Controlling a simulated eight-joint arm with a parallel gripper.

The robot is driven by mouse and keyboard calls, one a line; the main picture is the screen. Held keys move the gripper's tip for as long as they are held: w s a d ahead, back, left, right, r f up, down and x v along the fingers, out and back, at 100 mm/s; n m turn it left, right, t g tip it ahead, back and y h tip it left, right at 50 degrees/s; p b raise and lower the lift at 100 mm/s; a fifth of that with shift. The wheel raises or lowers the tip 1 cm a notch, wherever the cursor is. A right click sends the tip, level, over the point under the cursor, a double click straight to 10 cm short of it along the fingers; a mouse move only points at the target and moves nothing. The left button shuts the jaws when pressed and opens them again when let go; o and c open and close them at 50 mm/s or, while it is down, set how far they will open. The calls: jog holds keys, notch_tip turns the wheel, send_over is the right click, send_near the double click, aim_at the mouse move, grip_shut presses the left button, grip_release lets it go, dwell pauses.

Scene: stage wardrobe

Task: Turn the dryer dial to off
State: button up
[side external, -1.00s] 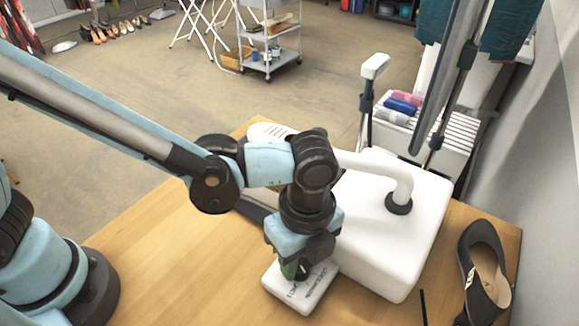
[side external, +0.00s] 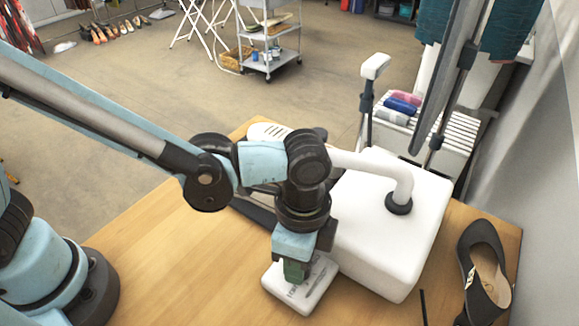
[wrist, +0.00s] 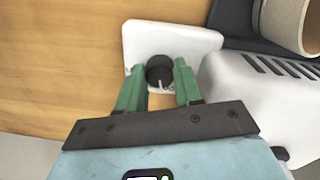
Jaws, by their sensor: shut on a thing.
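The dryer is a white box (side external: 400,235) with a curved white pipe (side external: 375,165) on top, standing on the wooden table. A flat white control panel (side external: 316,297) with dark lettering lies at its front left. In the wrist view the panel (wrist: 200,40) carries a round black dial (wrist: 159,71) with a pale pointer mark directed toward the gripper. My gripper (wrist: 159,75) has its green fingers on either side of the dial, shut on it. In the side view my gripper (side external: 296,272) points down over the panel and hides the dial.
A black shoe (side external: 484,270) stands on the table at the right, near the wall. A dark thin object (side external: 423,305) lies at the front edge. The left part of the tabletop (side external: 175,245) is clear.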

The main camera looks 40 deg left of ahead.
jog(key=n, duration=0.6)
jog(key=shift+s+n, duration=0.1)
jog(key=shift+n, duration=0.2)
jog(key=n, duration=0.6)
dwell(0.4)
jog(key=o, duration=0.8)
jog(key=shift+c, duration=0.2)
jog(key=shift+r, duration=0.1)
notch_tip(320, 180, up, 12)
jog(key=shift+a, duration=0.25)
jog(key=w+a+f+n+t, duration=0.1)
jog(key=a+t, duration=0.3)
jog(key=a, duration=0.9)
jog(key=w+a+f+n+t, duration=0.1)
jog(key=w+a+t, duration=0.1)
jog(key=a, duration=1.1)
jog(key=shift+a+t, duration=0.4)
jog(key=shift+t, duration=0.5)
